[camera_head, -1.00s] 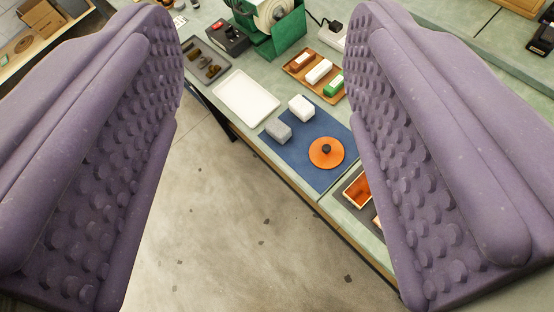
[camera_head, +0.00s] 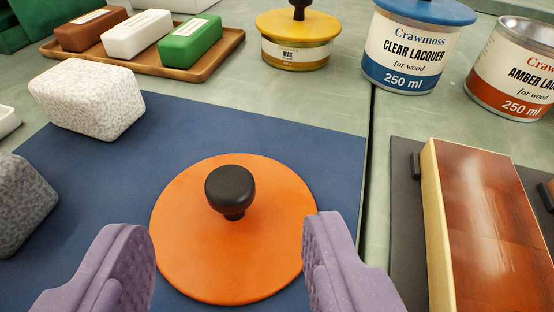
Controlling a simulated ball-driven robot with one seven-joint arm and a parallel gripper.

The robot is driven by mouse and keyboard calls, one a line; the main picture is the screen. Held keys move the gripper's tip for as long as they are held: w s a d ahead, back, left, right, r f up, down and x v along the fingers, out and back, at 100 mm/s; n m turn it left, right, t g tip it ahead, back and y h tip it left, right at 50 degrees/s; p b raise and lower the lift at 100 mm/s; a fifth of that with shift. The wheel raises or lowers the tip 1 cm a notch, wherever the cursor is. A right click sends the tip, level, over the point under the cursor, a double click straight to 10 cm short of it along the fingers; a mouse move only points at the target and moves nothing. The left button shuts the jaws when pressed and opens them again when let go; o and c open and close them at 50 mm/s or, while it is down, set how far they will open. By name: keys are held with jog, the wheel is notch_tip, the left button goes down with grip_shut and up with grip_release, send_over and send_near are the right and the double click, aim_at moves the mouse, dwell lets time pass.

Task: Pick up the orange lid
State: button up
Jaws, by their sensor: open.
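The orange lid (camera_head: 235,262) is a flat disc with a black knob (camera_head: 230,190) at its middle. It lies on the blue mat (camera_head: 325,150) in the lower middle of the view. My gripper (camera_head: 228,245) is open, with one purple padded finger at the lid's lower left and the other at its lower right. The knob is between and beyond the fingertips in the picture. Nothing is held. The fingers cover small parts of the lid's edge; whether they touch it I cannot tell.
A white block (camera_head: 88,98) and a grey block (camera_head: 18,205) lie left on the mat. A wooden tray (camera_head: 225,50) holds brown, white and green bars behind. A yellow-lidded wax tin (camera_head: 295,52), a clear lacquer can (camera_head: 410,55), an amber lacquer can (camera_head: 515,70) and a glossy wooden piece (camera_head: 485,225) stand right.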

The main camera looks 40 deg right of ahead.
aim_at(228, 189)
jog(key=b+x, duration=0.1)
jog(key=x, duration=0.1)
jog(key=b+x, duration=0.1)
jog(key=x, duration=0.2)
jog(key=shift+w+f, duration=0.1)
jog(key=shift+f, duration=0.35)
jog(key=shift+w+d, duration=0.1)
jog(key=shift+w, duration=0.15)
grip_shut()
